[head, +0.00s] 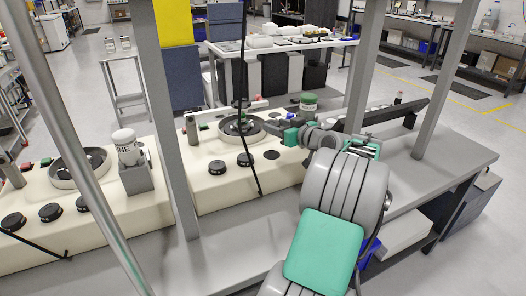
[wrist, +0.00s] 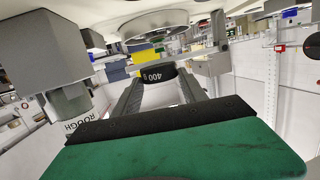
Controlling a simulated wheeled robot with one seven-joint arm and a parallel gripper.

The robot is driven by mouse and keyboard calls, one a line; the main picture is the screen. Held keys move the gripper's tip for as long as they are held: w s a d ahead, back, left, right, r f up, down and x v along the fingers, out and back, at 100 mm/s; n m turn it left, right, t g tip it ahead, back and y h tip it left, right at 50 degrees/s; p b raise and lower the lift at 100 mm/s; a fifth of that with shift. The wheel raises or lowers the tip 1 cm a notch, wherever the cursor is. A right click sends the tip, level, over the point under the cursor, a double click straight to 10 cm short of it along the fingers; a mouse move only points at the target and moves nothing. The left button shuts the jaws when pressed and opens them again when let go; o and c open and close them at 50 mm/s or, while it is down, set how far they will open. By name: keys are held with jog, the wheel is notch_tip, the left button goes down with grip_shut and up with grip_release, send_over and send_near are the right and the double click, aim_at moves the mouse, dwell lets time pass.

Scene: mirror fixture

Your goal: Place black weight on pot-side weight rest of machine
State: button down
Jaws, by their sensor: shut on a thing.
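In the wrist view, my gripper (wrist: 157,82) is shut on the black weight (wrist: 154,75), whose pale "400 g" marking shows between the two dark fingers. In the head view, my arm reaches in from the front right, and my gripper (head: 274,126) is at the right side of the grey round pot (head: 221,131) on the cream machine (head: 205,177). The weight cannot be made out clearly there. I cannot tell which part is the pot-side weight rest, or whether the weight touches anything.
A container marked "ROUGH" (wrist: 82,127) is close at left in the wrist view. A white-lidded container (head: 125,146) sits in a grey holder at left. Grey upright posts (head: 166,120) stand near the bench.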

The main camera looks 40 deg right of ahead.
jog(key=s+r+m+h+b, duration=0.2)
jog(key=s+r+b, duration=0.2)
jog(key=s+r, duration=0.5)
jog(key=s+a+f, duration=0.2)
jog(key=s+a, duration=0.1)
jog(key=a, duration=0.2)
jog(key=n+y, duration=0.2)
send_over(277, 159)
jog(key=f, duration=1.2)
jog(key=shift+s+a+f, duration=0.2)
jog(key=shift+f, duration=0.15)
jog(key=shift+w+d+f, duration=0.1)
jog(key=shift+w+f, duration=0.1)
jog(key=shift+f, duration=0.1)
jog(key=shift+w+d+f, duration=0.1)
jog(key=shift+d+f, duration=0.05)
jog(key=shift+f, duration=1.55)
jog(key=shift+f, duration=0.1)
